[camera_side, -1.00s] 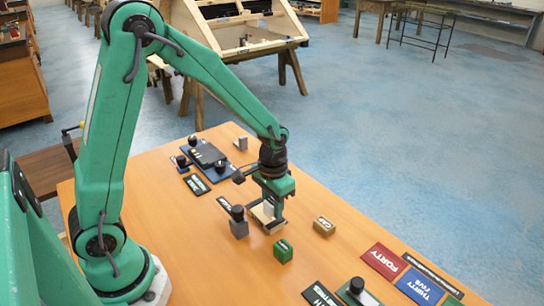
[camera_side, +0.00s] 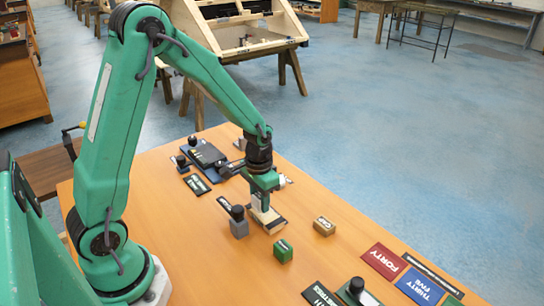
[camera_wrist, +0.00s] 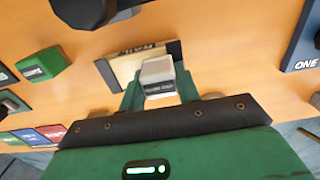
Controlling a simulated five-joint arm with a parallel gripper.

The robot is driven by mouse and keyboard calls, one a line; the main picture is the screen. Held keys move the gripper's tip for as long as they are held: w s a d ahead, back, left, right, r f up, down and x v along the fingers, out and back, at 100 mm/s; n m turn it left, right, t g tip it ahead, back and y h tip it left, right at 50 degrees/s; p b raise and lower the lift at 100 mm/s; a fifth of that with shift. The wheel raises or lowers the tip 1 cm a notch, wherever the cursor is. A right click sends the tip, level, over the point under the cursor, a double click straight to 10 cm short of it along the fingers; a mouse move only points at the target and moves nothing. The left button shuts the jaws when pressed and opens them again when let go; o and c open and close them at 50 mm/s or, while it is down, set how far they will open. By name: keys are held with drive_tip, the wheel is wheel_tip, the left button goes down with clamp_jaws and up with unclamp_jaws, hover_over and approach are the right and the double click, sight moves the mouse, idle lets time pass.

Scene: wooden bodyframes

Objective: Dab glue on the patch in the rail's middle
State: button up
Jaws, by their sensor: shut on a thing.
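My gripper (camera_side: 265,207) is shut on a small pale block with a dark lettered band, which shows between the fingers in the wrist view (camera_wrist: 158,72). A short pale wooden piece (camera_wrist: 128,70) with a black lettered plate lies on the table just beyond and under the held block. It also shows below the fingers in the side view (camera_side: 275,226), and it may be the rail. The held block overlaps it in both views, so I cannot tell whether they touch. No separate patch or glue can be made out.
A grey block with a black knob (camera_side: 239,228) stands left of my gripper. A green block (camera_side: 283,251) and a tan block (camera_side: 324,227) stand nearby. A dark blue tray (camera_side: 205,156) lies behind.

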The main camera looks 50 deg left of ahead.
sight(273, 219)
drive_tip(key=shift+d, duration=2.65)
drive_tip(key=shift+d+r, duration=0.15)
wheel_tip(273, 219, up, 8)
